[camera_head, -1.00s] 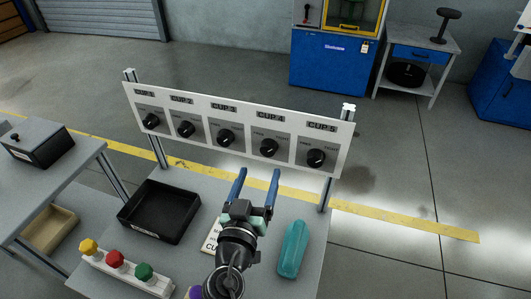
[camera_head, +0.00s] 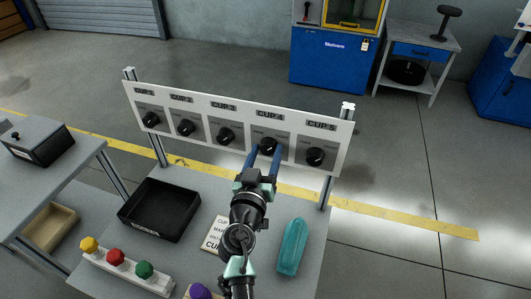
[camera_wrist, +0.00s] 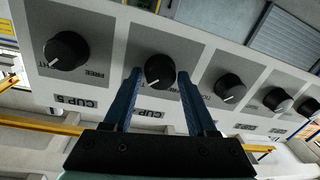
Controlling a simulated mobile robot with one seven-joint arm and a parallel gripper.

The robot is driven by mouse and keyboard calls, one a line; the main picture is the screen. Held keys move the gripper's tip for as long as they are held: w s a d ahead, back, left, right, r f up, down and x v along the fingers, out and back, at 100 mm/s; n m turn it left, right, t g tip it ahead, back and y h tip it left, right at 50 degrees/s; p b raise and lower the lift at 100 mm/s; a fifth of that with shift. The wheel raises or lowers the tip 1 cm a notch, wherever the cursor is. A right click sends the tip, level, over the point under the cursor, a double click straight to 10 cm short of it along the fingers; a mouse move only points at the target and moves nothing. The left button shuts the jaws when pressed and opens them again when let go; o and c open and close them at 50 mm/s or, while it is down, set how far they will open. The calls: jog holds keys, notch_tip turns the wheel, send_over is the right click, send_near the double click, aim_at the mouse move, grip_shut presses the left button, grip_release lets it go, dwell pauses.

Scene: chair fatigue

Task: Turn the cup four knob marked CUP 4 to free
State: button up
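The CUP 4 knob (camera_head: 268,146) is black and round, on a grey square of the white upright panel; it also shows in the wrist view (camera_wrist: 160,70), where the panel appears upside down. Its white pointer mark points to the lower left there, towards the side where the neighbouring CUP 5 plate reads TIGHT. My gripper (camera_head: 265,150) has its two blue fingers (camera_wrist: 159,75) spread, one on each side of this knob. Narrow gaps seem to show between fingers and knob; I cannot tell whether either touches. The fingers partly hide the plate's FREE and TIGHT words.
The CUP 5 knob (camera_head: 315,157) and CUP 3 knob (camera_head: 226,135) flank it closely on the same panel (camera_head: 345,150). Below are a black tray (camera_head: 187,205), a teal object (camera_head: 292,247), a printed card (camera_head: 217,236) and a strip of coloured knobs (camera_head: 145,283).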

grip_shut()
jog(key=shift+n, duration=0.3)
jog(key=n, duration=0.3)
jog(key=shift+n, duration=0.3)
jog(key=n+g+p, duration=0.1)
jog(key=n, duration=0.3)
jog(key=shift+a, duration=0.1)
jog(key=n, duration=0.4)
jog(key=shift+r+h+p, duration=0.1)
jog(key=shift+h+p, duration=0.2)
jog(key=shift+p, duration=0.1)
jog(key=n+p, duration=0.1)
jog(key=n, duration=0.3)
jog(key=shift+a+n+h, duration=0.1)
jog(key=shift+n+h, duration=0.2)
jog(key=shift+n, duration=0.1)
